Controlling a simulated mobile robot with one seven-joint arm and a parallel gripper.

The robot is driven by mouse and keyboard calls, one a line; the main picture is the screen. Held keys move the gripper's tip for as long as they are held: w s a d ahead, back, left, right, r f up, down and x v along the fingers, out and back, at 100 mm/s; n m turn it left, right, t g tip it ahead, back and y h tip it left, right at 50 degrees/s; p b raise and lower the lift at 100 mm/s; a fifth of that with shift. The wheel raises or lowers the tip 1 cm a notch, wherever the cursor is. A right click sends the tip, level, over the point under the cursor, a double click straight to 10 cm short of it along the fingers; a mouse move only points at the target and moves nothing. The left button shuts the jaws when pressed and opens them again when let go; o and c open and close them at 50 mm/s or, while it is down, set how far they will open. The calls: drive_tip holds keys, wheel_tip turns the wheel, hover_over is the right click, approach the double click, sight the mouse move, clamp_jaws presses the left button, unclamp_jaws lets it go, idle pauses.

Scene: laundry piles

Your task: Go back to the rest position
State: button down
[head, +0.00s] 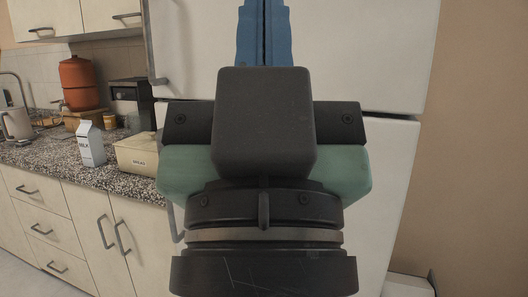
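My gripper (264,28) fills the middle of the head view, seen from behind and pointing up and away from me. Its two blue fingers lie side by side with only a thin dark seam between them, so it looks shut. I see nothing held in it. The very tips are cut off by the top edge of the picture. The rest of my arm below the wrist is out of view.
A white fridge (385,60) stands behind my gripper. At left, a speckled counter (45,155) holds a milk carton (90,144), a bread box (137,154), an orange pot (77,83) and a kettle (17,124). A bare wall (480,150) is at right.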

wheel_tip(320, 180, up, 20)
drive_tip(key=p, duration=1.7)
drive_tip(key=shift+f, duration=0.15)
